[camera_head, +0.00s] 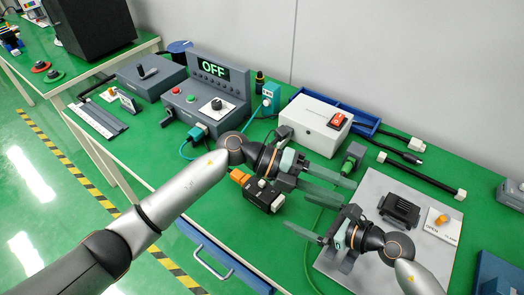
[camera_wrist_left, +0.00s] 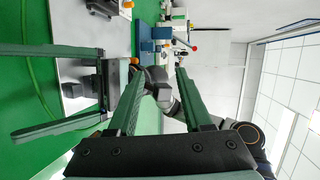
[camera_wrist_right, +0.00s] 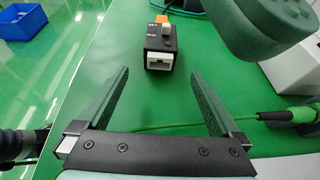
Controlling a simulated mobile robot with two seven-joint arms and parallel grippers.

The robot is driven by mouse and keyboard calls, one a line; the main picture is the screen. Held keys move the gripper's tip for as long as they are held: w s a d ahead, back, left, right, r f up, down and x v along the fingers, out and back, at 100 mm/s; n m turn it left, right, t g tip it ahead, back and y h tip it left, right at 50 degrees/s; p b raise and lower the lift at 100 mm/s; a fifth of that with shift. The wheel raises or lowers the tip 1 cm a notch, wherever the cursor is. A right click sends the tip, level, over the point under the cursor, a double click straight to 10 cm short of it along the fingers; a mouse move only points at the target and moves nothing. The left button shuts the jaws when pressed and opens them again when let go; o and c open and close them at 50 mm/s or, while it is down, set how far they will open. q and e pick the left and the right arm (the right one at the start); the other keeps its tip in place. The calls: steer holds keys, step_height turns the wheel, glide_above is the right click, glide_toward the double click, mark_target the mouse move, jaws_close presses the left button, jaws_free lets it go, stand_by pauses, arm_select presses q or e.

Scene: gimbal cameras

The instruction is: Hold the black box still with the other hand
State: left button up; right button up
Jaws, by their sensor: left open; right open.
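The small black box (camera_head: 256,194) lies on the green table near its front edge. An orange plug is at its left end and a white port at its right end. In the right wrist view the box (camera_wrist_right: 160,44) stands beyond my right fingertips, apart from them, with its white port facing me. My right gripper (camera_head: 298,207) is open and empty to the right of the box; it also shows in the right wrist view (camera_wrist_right: 161,75). My left gripper (camera_head: 340,192) is open and empty, behind and above the box, pointing right.
A grey plate (camera_head: 376,188) with a black fixture (camera_head: 399,209) lies at the right. A white box with a red switch (camera_head: 314,125) and a grey control panel showing OFF (camera_head: 205,100) stand behind. A green cable (camera_wrist_right: 185,125) runs across the table between my right fingers.

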mark_target(266, 198)
steer(key=shift+a, duration=0.1)
arm_select(q)
steer(key=w+a+f+m+t+y, duration=0.2)
steer(key=w+a+t+y, duration=0.2)
steer(key=w+a+y, duration=0.7)
steer(key=a+y, duration=0.3)
steer(key=shift+m+y, duration=0.3)
arm_select(e)
steer(key=x, duration=1.2)
steer(key=shift+w+f, duration=0.15)
steer(key=shift+f, duration=0.05)
steer(key=c, duration=1.5)
